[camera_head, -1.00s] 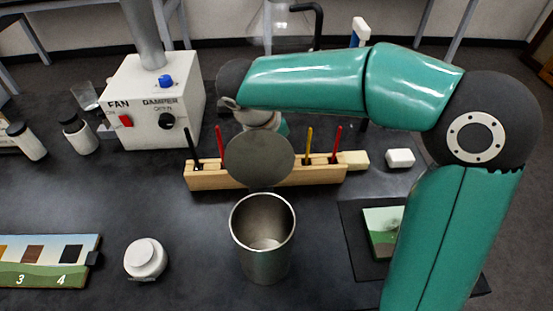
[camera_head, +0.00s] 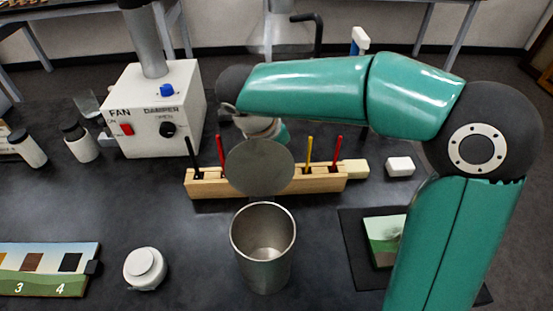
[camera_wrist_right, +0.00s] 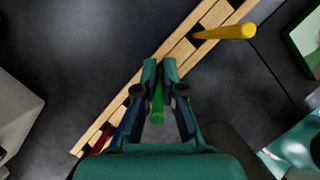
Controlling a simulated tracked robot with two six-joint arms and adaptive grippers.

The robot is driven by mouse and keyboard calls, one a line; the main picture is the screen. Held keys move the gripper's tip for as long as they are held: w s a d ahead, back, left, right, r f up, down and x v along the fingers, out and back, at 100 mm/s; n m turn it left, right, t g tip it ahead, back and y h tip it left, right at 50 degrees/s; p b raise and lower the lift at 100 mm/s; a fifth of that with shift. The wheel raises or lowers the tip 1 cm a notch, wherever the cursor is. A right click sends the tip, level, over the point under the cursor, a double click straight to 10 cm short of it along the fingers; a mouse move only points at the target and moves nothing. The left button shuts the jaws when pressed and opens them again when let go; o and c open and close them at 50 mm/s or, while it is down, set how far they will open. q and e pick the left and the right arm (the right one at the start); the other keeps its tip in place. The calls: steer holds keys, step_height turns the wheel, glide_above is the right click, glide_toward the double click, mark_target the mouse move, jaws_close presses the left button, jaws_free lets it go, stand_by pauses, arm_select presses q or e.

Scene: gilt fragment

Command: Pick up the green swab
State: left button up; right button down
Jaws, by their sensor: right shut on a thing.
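The green swab (camera_wrist_right: 157,104) shows in the right wrist view, between the fingers of my right gripper (camera_wrist_right: 158,88). The gripper is shut on it, with the swab at the wooden rack (camera_wrist_right: 182,52). I cannot tell whether the swab's lower end is still in its slot. In the head view the rack (camera_head: 320,184) stands at mid-table, and my right wrist hides the swab and the gripper. My left gripper is in neither view.
Dark (camera_head: 197,158), red (camera_head: 221,152) and yellow (camera_head: 309,150) swabs stand in the rack. A metal cup (camera_head: 265,262) stands in front. A white fan box (camera_head: 152,110) is behind left; a white jar (camera_head: 145,268) is front left. A picture on a dark mat (camera_head: 350,240) lies right.

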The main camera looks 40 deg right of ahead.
step_height(320, 180, up, 19)
steer(key=p, duration=0.4)
steer(key=shift+r, duration=0.2)
stand_by(0.8)
